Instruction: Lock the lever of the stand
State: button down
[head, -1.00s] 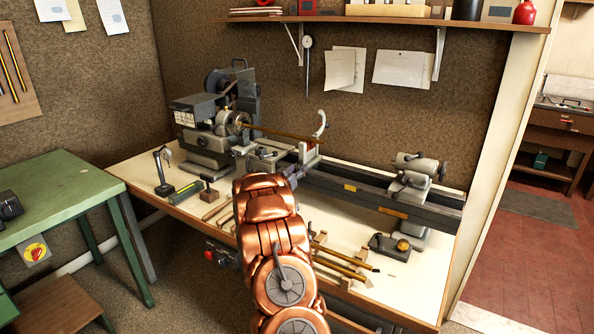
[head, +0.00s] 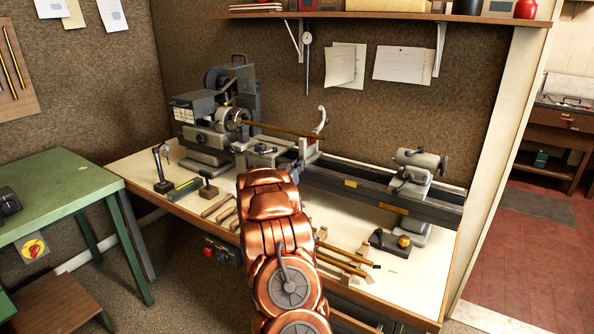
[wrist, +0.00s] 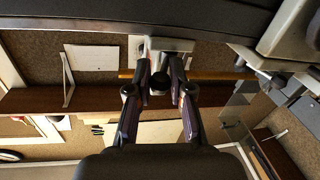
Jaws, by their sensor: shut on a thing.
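The stand (head: 308,148) is a pale upright on the lathe bed, with a curved arm (head: 321,118) raised at its top. A long brass tube (head: 275,129) runs from the chuck to the stand. In the wrist view the pale stand (wrist: 157,44) is beyond my fingers, with the tube (wrist: 205,75) crossing behind them. My gripper (wrist: 161,72) is shut on a small dark part with a round end, which looks like the lever (wrist: 159,82). The lever's exact angle is unclear.
The lathe headstock (head: 220,115) is left of the stand and the tailstock (head: 415,172) is right. Wooden-handled tools and brass rods lie on the bench front (head: 435,270). A wall shelf (head: 390,17) hangs above. A green table (head: 65,190) stands at left.

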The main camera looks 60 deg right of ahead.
jog(key=b, duration=0.1)
jog(key=t+b, duration=0.1)
jog(key=shift+s+d+f+n+b, duration=0.15)
jog(key=shift+s+f+n+b, duration=0.1)
jog(key=shift+n+b, duration=0.15)
jog(key=shift+r+t+b, duration=0.1)
jog(key=shift+t+b, duration=0.3)
jog(key=shift+s+r+n+t+y+b, duration=0.1)
jog(key=shift+r+n+t+y+b, duration=0.1)
jog(key=shift+n+t+y+b, duration=0.15)
jog(key=c, duration=1)
grip_release()
jog(key=shift+v, duration=6)
